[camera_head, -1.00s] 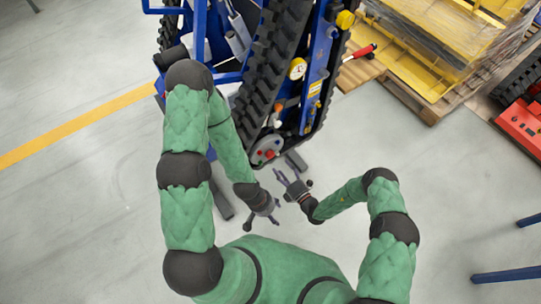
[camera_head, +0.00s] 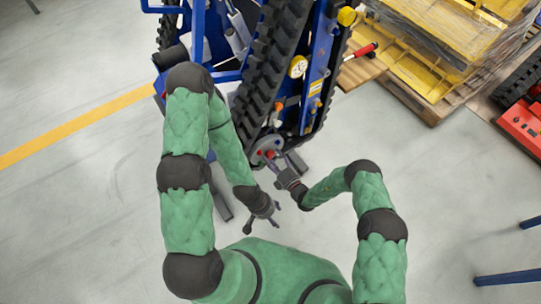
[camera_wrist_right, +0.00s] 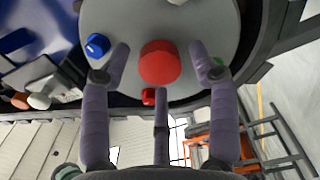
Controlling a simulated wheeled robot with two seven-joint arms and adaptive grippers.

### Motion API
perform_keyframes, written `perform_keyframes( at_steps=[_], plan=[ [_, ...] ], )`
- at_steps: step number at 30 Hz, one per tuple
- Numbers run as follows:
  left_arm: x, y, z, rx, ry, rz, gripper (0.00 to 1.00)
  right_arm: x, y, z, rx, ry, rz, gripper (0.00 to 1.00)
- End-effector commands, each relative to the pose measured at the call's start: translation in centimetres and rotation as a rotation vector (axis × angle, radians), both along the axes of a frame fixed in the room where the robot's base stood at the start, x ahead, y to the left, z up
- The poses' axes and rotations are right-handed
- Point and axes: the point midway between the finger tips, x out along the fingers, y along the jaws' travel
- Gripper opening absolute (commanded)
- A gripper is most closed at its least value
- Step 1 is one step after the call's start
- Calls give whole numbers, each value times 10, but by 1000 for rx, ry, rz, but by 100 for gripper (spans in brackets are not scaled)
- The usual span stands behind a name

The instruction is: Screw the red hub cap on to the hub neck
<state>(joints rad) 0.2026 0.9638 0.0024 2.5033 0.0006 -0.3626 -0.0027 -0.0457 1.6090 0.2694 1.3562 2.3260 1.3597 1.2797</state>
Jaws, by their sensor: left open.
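The red hub cap (camera_wrist_right: 160,63) shows as a round red disc in front of the grey hub face (camera_wrist_right: 112,20) in the right wrist view. It also shows small in the head view (camera_head: 269,154), at the lower end of the track. The hub neck cannot be made out; whether the cap is seated on it I cannot tell. My right gripper (camera_wrist_right: 159,58) is open, its fingers spread around the cap, with visible gaps at the left and right. It also shows in the head view (camera_head: 277,169), close to the hub. My left gripper (camera_head: 262,220) is open and empty, below the hub.
A blue knob (camera_wrist_right: 97,45), a small red knob (camera_wrist_right: 149,96) and a partly covered green one (camera_wrist_right: 216,62) surround the cap. The black track (camera_head: 268,75) rises beside the hub. Yellow parts on a pallet (camera_head: 415,75) stand at the right.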

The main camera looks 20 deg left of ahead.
Motion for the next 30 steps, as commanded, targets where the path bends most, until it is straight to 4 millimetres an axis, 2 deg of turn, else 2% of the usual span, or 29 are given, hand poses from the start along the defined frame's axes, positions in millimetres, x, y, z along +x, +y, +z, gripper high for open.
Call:
perform_keyframes(
  at_steps=[1, 4, 8, 9, 14, 30],
  plan=[
    [0, 0, 0, 0, 0, 0, 63, 0, 0, 0, 0, 0, 0, 50],
    [0, 0, 0, 0, 0, 0, 63, 0, 0, 0, 0, 0, 0, 22],
    [0, 0, 0, 0, 0, 0, 63, 0, 0, 0, 0, 0, 0, 22],
    [0, 0, 0, 0, 0, 0, 63, 0, 0, 0, 0, 0, 0, 18],
    [0, 0, -3, 0, 0, 0, 63, 0, 0, -1, 38, 49, 0, 18],
    [0, 0, -19, 0, 0, 0, 63, 0, -1, -1, 415, 532, -2, 18]
  ],
)
